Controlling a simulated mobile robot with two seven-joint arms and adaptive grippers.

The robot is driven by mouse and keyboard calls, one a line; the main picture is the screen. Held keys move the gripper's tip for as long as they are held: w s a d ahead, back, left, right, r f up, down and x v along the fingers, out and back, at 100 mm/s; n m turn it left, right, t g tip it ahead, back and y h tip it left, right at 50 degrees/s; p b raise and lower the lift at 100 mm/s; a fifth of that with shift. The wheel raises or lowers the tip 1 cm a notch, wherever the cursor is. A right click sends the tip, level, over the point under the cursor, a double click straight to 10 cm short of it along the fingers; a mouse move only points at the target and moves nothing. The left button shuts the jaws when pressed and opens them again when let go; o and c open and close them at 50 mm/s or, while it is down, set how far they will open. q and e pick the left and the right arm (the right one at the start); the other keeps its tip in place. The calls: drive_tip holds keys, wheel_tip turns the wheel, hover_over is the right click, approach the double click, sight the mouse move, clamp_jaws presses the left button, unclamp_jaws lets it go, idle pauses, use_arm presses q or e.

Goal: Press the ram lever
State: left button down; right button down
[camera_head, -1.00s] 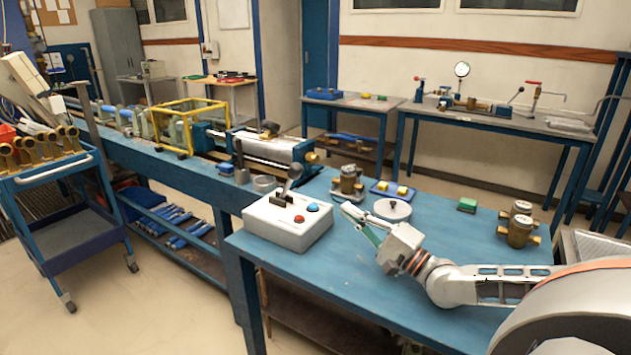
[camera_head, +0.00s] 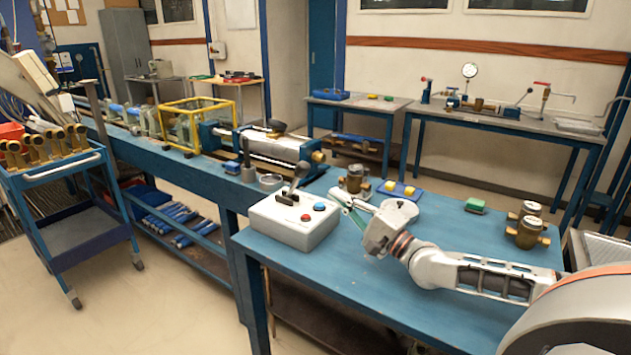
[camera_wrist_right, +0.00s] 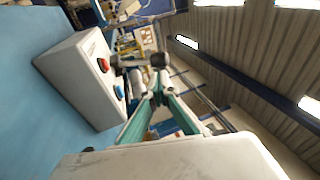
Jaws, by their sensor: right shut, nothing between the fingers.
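The ram lever (camera_head: 293,188) stands on top of a white control box (camera_head: 290,232) with a red and a blue button, on the near blue table. Its dark knob tilts up to the right. My right gripper (camera_head: 338,196) is just right of the box at about the height of its top, shut and empty. A small gap shows between the fingertips and the lever. In the right wrist view, the shut fingers (camera_wrist_right: 148,84) point toward the lever knob (camera_wrist_right: 158,60), with the box (camera_wrist_right: 85,80) at left. My left gripper is not in view.
The table front is clear.

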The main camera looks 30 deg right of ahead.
sight(307, 172)
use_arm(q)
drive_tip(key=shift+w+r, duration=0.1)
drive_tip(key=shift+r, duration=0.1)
use_arm(e)
drive_tip(key=shift+x, duration=4.05)
drive_tip(key=shift+r, duration=0.1)
